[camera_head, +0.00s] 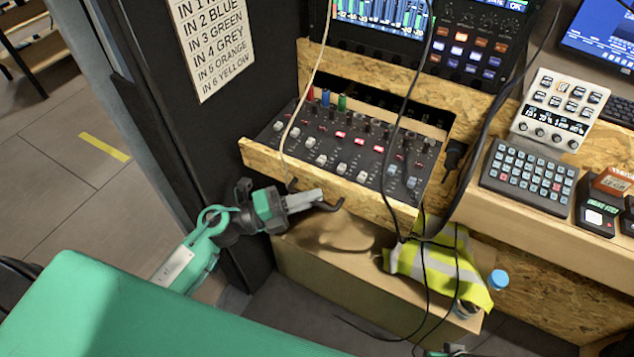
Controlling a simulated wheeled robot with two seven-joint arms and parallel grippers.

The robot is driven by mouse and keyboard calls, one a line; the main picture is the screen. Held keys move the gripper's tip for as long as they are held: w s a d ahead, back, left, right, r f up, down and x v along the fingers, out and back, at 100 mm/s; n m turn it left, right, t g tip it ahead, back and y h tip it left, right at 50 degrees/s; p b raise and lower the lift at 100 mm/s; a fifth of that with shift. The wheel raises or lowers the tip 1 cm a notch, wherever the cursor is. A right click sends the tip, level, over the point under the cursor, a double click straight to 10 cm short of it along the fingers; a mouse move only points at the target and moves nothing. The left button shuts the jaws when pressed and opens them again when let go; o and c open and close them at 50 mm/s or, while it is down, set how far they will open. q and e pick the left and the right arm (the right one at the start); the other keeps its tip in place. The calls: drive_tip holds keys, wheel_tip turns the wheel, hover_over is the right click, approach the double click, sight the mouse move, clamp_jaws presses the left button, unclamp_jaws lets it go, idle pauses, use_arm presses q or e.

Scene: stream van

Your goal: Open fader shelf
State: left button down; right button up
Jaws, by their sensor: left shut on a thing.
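The fader shelf (272,157) is a drawer with a chipboard front and a black mixer panel (340,146) with rows of pale fader caps. It stands pulled out from the chipboard desk, with its panel in plain view. A dark handle (332,206) sits on the lower part of its front. My left gripper (314,198) is at this handle and shut on it. The fingers cover part of the handle.
Black cables (398,130) hang across the shelf and its front. Below stand a cardboard box (340,285), a yellow hi-vis vest (440,262) and a blue-capped bottle (498,281). A dark wall panel (190,130) rises close to my left arm.

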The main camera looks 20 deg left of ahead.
use_arm(q)
drive_tip(key=shift+s, duration=0.45)
use_arm(e)
drive_tip(key=shift+f, duration=0.15)
use_arm(q)
drive_tip(key=c, duration=1.8)
unclamp_jaws()
